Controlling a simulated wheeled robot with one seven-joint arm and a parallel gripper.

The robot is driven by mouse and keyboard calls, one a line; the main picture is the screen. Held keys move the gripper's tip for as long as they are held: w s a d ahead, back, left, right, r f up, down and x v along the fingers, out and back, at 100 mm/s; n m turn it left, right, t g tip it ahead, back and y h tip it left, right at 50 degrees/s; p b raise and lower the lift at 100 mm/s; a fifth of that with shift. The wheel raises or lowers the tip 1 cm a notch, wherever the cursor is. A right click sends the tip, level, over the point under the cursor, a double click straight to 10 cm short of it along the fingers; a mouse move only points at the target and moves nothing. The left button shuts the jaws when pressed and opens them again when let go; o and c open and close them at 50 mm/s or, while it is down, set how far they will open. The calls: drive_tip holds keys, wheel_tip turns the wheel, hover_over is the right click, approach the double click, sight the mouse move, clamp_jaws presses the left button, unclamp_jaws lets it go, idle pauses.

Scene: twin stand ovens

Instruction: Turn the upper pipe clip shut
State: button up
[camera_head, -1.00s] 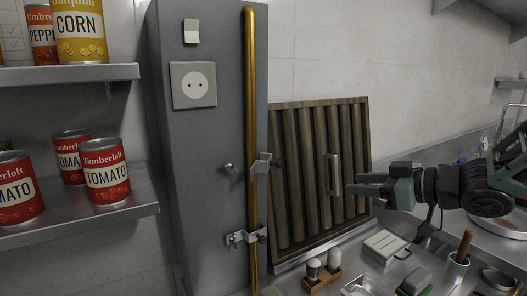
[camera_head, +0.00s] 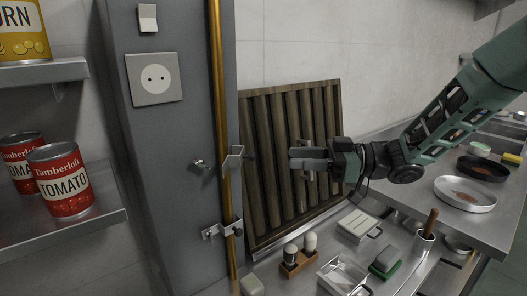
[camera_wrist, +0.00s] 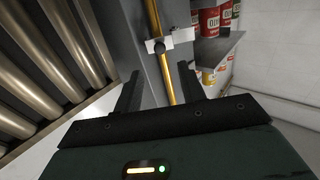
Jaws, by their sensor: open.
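The upper pipe clip (camera_head: 233,160) is a small pale metal bracket at the brass pipe (camera_head: 217,80), tilted outward. A bare metal stud (camera_head: 200,164) sits on the grey column just left of it, apart from it. The lower clip (camera_head: 222,229) lies across the pipe. My gripper (camera_head: 291,158) is to the right of the upper clip at about its height, pointing left, apart from it and empty. In the wrist view its two fingers (camera_wrist: 160,85) are spread, with the pipe and one clip (camera_wrist: 158,45) beyond them; I cannot tell which clip.
A ribbed metal panel (camera_head: 280,130) leans against the wall behind my gripper. Below are a wooden shaker caddy (camera_head: 297,262), a clear tray (camera_head: 343,275) and a white box (camera_head: 358,226). Shelves with cans (camera_head: 60,180) stand left of the column (camera_head: 170,130). Free air lies between gripper and pipe.

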sight(240, 161)
drive_tip(key=w+a+p, duration=0.1)
drive_tip(key=a, duration=0.7)
drive_tip(key=shift+w, duration=0.1)
clamp_jaws()
